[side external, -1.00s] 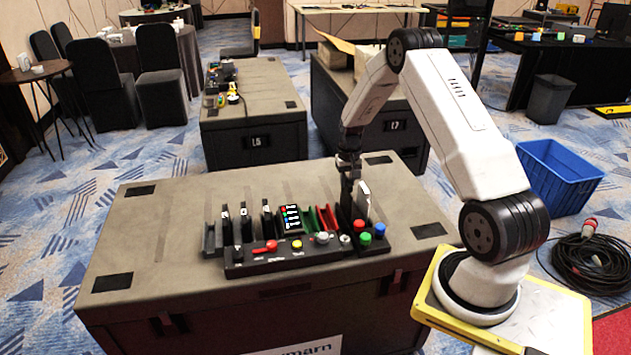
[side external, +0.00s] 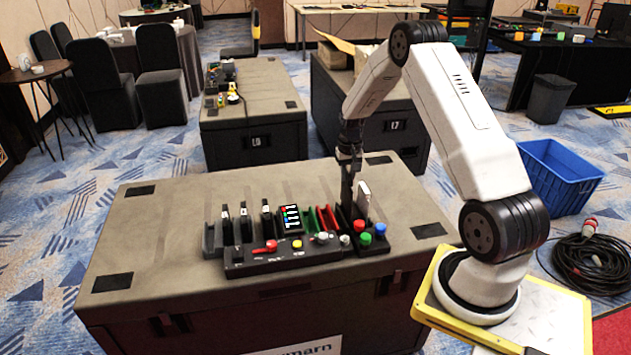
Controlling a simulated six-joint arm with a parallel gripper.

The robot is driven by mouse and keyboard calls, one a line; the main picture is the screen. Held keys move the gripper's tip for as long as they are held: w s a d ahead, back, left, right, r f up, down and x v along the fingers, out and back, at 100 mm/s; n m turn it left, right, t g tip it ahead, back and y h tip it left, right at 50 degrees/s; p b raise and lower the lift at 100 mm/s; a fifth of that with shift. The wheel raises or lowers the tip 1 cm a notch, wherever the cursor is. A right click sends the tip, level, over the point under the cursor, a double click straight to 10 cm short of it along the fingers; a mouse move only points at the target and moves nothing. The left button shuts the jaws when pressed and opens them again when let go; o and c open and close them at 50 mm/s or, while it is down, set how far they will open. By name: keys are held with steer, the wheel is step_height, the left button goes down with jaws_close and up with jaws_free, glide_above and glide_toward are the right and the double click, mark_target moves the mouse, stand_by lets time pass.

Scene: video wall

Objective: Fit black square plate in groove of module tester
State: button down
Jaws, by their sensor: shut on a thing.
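The module tester (side external: 252,263) is a black unit with a button panel in front and a row of upright slots behind, on a grey-brown case top. Dark plates (side external: 246,222) with small white marks stand upright in its left slots. My gripper (side external: 347,172) points down over the right part of the row. It is shut on a dark, narrow piece (side external: 346,190), which looks like the black square plate seen nearly edge-on. Its lower end is close to the slots; I cannot tell whether it is inside a groove. The fingertips blend with the dark piece.
A lit display module (side external: 291,217), green and red slot parts (side external: 326,218) and a pale upright plate (side external: 363,197) stand close to the gripper. Coloured buttons (side external: 364,239) sit in front. The case top (side external: 160,240) is clear to the left.

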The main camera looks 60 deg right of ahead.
steer(key=w+a+r+m, duration=0.2)
steer(key=w+a+m, duration=0.5)
steer(key=m, duration=1.1)
steer(key=w+a+r+m, duration=0.3)
steer(key=w+a+m, duration=0.5)
steer(key=m, duration=1)
steer(key=shift+w+a, duration=0.15)
steer(key=shift+a, duration=0.05)
steer(key=shift+f, duration=4.25)
